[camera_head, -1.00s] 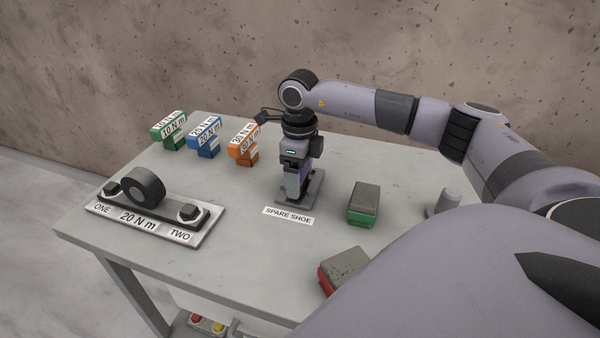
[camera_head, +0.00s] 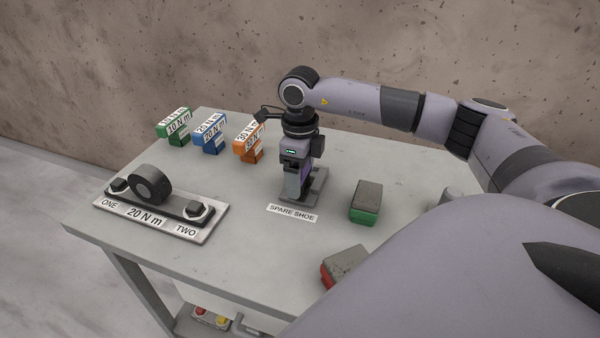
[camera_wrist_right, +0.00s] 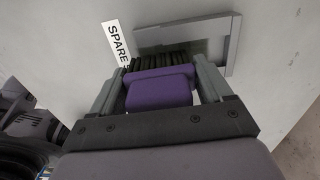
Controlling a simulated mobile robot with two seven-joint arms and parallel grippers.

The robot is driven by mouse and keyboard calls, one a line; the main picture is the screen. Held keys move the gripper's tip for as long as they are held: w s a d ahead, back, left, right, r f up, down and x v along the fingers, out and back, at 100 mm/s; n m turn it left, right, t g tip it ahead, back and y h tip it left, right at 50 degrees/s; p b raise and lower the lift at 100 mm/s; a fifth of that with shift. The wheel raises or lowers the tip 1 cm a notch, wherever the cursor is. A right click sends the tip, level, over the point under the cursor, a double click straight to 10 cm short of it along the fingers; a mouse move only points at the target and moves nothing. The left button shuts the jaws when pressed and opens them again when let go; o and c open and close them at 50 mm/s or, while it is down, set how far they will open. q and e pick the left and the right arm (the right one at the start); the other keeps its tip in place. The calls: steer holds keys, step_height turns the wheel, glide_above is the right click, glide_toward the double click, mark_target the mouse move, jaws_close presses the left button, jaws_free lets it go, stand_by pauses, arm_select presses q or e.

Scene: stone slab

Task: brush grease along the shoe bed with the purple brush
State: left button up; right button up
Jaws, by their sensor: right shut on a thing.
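My right gripper (camera_head: 292,191) is shut on the purple brush (camera_head: 307,171) and points down over the shoe bed (camera_head: 319,181), a grey rimmed metal plate behind the SPARE SHOE label (camera_head: 293,213). In the right wrist view the purple brush block (camera_wrist_right: 160,92) sits between the two fingers, with dark bristles (camera_wrist_right: 158,62) along its far edge. The bristles are at the near part of the shoe bed (camera_wrist_right: 231,48); I cannot tell whether they touch it. Grease is not distinguishable. My left gripper is not in view.
A grey block with a green base (camera_head: 366,202) and one with a red base (camera_head: 342,266) stand right of the bed. Green (camera_head: 178,130), blue (camera_head: 208,137) and orange (camera_head: 249,142) torque-labelled pieces stand at the back left. A bolted plate (camera_head: 148,219) lies front left.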

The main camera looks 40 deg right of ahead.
step_height(320, 180, up, 6)
steer(key=p, duration=0.3)
steer(key=shift+f+p, duration=0.1)
steer(key=shift+p, duration=0.3)
steer(key=shift+r, duration=1)
